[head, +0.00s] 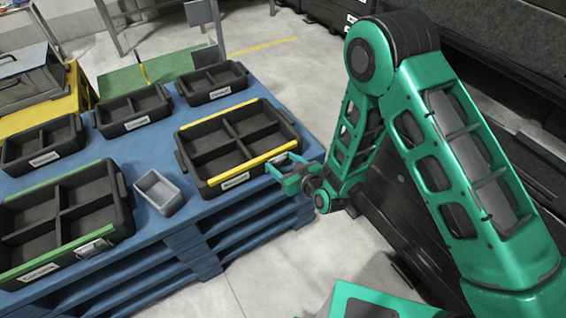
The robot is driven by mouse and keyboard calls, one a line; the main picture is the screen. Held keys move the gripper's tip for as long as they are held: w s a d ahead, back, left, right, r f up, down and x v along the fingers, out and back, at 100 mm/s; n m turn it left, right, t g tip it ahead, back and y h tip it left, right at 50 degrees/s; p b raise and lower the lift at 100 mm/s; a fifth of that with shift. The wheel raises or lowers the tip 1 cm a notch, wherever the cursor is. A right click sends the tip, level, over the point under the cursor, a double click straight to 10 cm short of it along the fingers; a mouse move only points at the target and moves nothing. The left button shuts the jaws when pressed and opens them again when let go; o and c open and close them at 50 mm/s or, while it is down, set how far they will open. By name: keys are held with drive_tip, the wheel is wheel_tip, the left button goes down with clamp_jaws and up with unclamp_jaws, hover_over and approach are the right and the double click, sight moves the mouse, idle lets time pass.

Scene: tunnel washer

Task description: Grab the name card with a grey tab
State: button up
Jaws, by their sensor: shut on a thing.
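My gripper (283,165) is at the front right corner of the black crate with yellow strips (180,150). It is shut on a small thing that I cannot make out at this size. No name card with a grey tab can be clearly told in this view. A small grey bin (172,202) stands on the blue platform left of my gripper. A small grey piece (94,248) is on the front of the black crate with green strips (124,208). White labels are on the crates' fronts, including the yellow-striped crate's label (237,180).
The blue pallet platform (215,212) carries several black crates. Three smaller ones (210,97) stand in the back row. A grey post (202,20) stands behind them. Grey floor (275,270) is open in front of the platform. Dark machinery lines the right side.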

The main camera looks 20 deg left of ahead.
sight(282, 156)
drive_tip(key=shift+s+r, duration=0.15)
drive_tip(key=shift+r, duration=0.95)
drive_tip(key=shift+s+r, duration=0.1)
drive_tip(key=shift+r, duration=0.95)
drive_tip(key=s+a+r, duration=0.3)
drive_tip(key=s+r, duration=0.3)
drive_tip(key=s, duration=0.4)
drive_tip(key=shift+s+a+r, duration=0.2)
drive_tip(key=shift+a+r, duration=0.1)
drive_tip(key=shift+r, duration=0.1)
